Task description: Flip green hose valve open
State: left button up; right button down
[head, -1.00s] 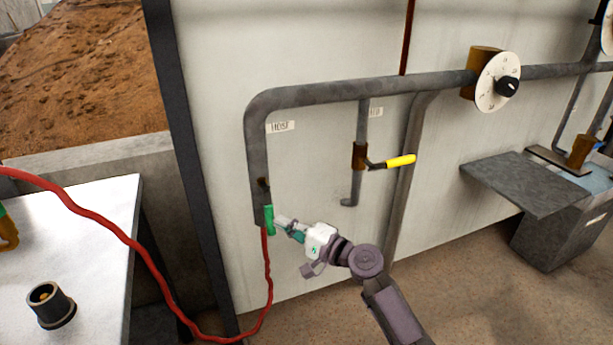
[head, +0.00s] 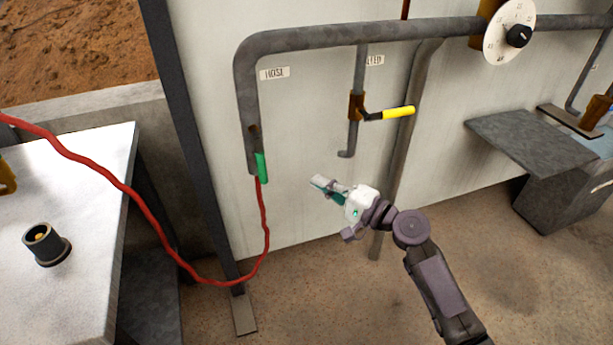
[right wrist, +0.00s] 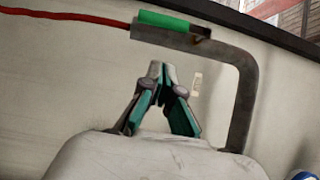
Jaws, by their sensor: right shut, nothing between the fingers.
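The green hose valve handle (head: 261,167) is at the lower end of the grey pipe (head: 246,110), below the HOSE label (head: 274,73). The handle hangs down, roughly in line with the pipe. It also shows in the right wrist view (right wrist: 163,20), lying along the pipe's end. My right gripper (head: 318,181) is shut and empty, to the right of the handle and apart from it. In the right wrist view its fingertips (right wrist: 160,70) meet, with the valve beyond them. My left gripper is not in view.
A red hose (head: 266,225) hangs from the pipe's end and loops left over a white table (head: 90,215). A yellow-handled valve (head: 398,112) is on a branch pipe to the right. A dark post (head: 190,150) stands left of the valve. The wall around my gripper is clear.

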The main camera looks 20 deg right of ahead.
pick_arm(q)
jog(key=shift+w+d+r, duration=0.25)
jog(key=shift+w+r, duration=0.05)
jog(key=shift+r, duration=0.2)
pick_arm(e)
jog(key=shift+v, duration=0.95)
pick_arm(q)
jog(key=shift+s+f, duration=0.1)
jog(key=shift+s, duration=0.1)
pick_arm(e)
jog(key=shift+r, duration=0.1)
